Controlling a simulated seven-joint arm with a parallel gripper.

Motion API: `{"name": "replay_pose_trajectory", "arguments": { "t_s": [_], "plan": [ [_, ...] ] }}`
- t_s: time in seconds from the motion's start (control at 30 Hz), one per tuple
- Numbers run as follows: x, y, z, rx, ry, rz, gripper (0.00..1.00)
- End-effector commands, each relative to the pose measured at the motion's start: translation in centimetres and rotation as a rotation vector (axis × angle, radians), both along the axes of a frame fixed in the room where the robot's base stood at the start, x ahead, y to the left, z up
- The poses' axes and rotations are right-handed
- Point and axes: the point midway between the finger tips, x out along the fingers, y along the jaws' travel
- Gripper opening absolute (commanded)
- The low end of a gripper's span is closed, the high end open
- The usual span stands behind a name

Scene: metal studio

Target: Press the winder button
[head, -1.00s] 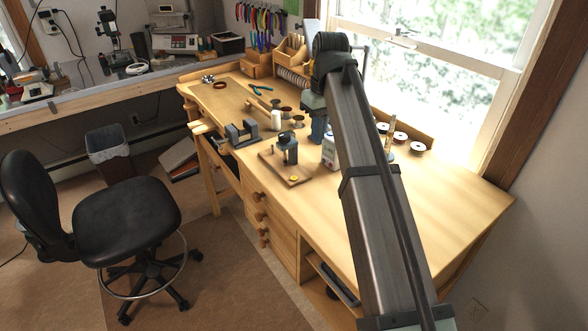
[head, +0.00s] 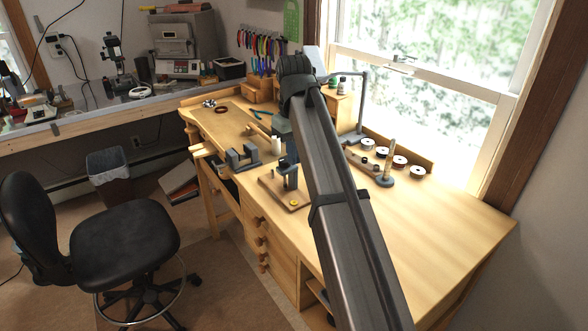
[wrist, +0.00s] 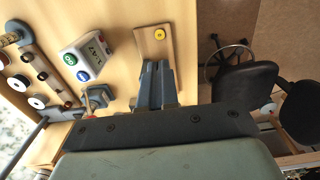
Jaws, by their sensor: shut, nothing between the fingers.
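The winder is a small wooden board (head: 272,190) with a dark grey upright block (head: 289,178) on it and a round yellow button (head: 294,203) near its front corner. In the wrist view the yellow button (wrist: 159,34) lies on the board (wrist: 152,48), just beyond my fingertips. My gripper (wrist: 155,66) is shut and empty, its grey fingers side by side above the board. They hide part of the winder there. In the head view my arm mostly hides the gripper, which is near the grey block. I cannot tell its height above the board.
A white box (wrist: 87,60) with coloured round buttons stands left of my fingers in the wrist view. A grey vise (head: 243,157) and a white spool (head: 276,146) are near the winder. Several spools (head: 384,155) line the window side. The right bench top (head: 440,215) is clear.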

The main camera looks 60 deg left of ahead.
Motion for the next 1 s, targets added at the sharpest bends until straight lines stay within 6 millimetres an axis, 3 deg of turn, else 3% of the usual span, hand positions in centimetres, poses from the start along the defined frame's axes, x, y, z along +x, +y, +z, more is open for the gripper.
{"name": "replay_pose_trajectory", "arguments": {
  "t_s": [0.6, 0.8, 1.0],
  "plan": [
    [0.0, -0.1, -10.2, 0.000, 0.000, 0.000, 0.00],
    [0.0, 0.0, -12.2, 0.001, 0.000, 0.000, 0.00],
    [0.0, 0.0, -12.9, 0.001, 0.000, 0.000, 0.00]
  ]
}}
